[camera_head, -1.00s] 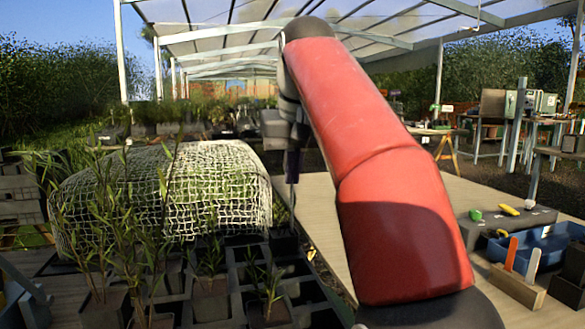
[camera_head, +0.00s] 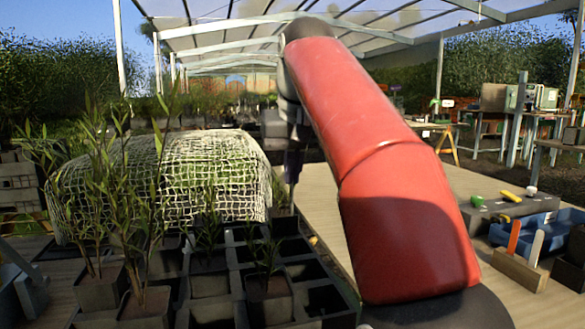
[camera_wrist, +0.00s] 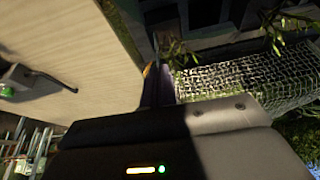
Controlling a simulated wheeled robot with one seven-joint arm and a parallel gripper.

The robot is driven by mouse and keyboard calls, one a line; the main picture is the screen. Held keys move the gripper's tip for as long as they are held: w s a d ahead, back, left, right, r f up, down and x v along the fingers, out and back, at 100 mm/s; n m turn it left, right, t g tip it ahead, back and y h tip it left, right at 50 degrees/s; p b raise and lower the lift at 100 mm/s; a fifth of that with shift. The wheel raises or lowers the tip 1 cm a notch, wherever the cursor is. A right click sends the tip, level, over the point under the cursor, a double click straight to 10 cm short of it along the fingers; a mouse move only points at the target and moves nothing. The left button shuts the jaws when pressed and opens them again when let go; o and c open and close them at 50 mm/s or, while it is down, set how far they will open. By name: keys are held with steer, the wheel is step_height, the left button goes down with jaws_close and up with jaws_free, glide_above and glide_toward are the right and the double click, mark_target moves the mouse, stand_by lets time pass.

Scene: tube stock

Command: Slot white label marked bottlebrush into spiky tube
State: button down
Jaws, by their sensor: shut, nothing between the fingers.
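A white label (camera_head: 536,247) stands upright in a wooden block (camera_head: 519,271) at the right of the head view, beside an orange label (camera_head: 514,237). Any writing on it is too small to read. Several dark tubes with thin-leaved plants stand at the left, including a front tube (camera_head: 145,309) and one with a smaller plant (camera_head: 268,303). I cannot tell which is the spiky one. My gripper (camera_head: 291,170) is shut and empty, pointing down between the netting and the pale tabletop, far from the label. Its fingers (camera_wrist: 158,85) also show in the wrist view.
White netting (camera_head: 165,180) covers a mound behind the tubes. Empty black tray cells (camera_head: 325,300) lie right of them. The pale tabletop (camera_head: 455,195) is mostly clear. A blue tray (camera_head: 530,231) and a grey block (camera_head: 495,212) with coloured items stand at the right.

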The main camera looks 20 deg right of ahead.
steer(key=shift+f, duration=0.25)
stand_by(0.4)
steer(key=c, duration=1.6)
jaws_free()
steer(key=shift+c, duration=0.2)
steer(key=shift+r, duration=0.1)
steer(key=p+v, duration=0.3)
steer(key=v, duration=0.4)
steer(key=shift+s+r+p, duration=0.2)
steer(key=shift+r+p, duration=0.05)
steer(key=shift+p, duration=0.05)
